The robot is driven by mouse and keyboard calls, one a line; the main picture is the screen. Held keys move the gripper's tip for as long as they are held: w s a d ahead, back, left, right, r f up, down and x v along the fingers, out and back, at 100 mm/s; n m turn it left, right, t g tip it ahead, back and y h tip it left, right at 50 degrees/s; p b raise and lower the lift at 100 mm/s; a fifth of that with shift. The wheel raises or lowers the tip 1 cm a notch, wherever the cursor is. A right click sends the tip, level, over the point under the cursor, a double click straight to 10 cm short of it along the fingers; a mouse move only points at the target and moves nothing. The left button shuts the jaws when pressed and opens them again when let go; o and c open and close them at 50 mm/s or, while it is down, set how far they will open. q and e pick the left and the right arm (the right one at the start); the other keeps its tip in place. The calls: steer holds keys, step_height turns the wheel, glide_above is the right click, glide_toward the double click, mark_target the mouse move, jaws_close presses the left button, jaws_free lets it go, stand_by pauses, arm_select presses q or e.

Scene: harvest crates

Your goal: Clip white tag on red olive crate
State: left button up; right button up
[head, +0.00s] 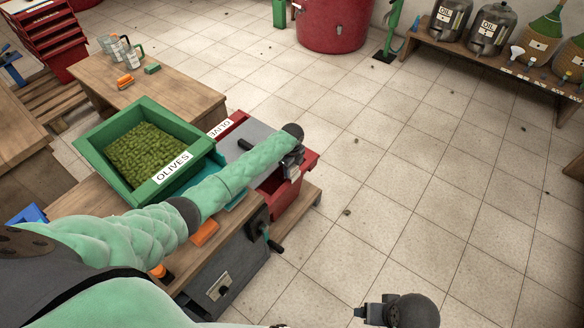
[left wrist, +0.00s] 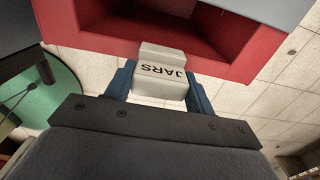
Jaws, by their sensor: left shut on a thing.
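My left gripper (head: 291,166) is over the crate's right end. In the left wrist view, my left gripper (left wrist: 160,88) is shut on a white tag (left wrist: 160,72) reading JARS, upside down in the picture. That tag overlaps the rim of the red crate (left wrist: 95,35); I cannot tell whether it is seated on it. My right gripper (head: 366,312) is at the bottom edge, its opening unclear.
A green crate (head: 106,135) full of olives, labelled OLIVES, stands left of the red crate. A grey panel (head: 255,134) lies over part of the red crate. A table (head: 180,98) with jars is behind.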

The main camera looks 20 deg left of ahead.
stand_by(0.3)
stand_by(0.5)
arm_select(q)
steer(key=shift+p, duration=0.4)
stand_by(0.5)
steer(key=shift+f+b, duration=1)
steer(key=shift+f, duration=0.75)
steer(key=o, duration=1)
steer(key=shift+o, duration=0.2)
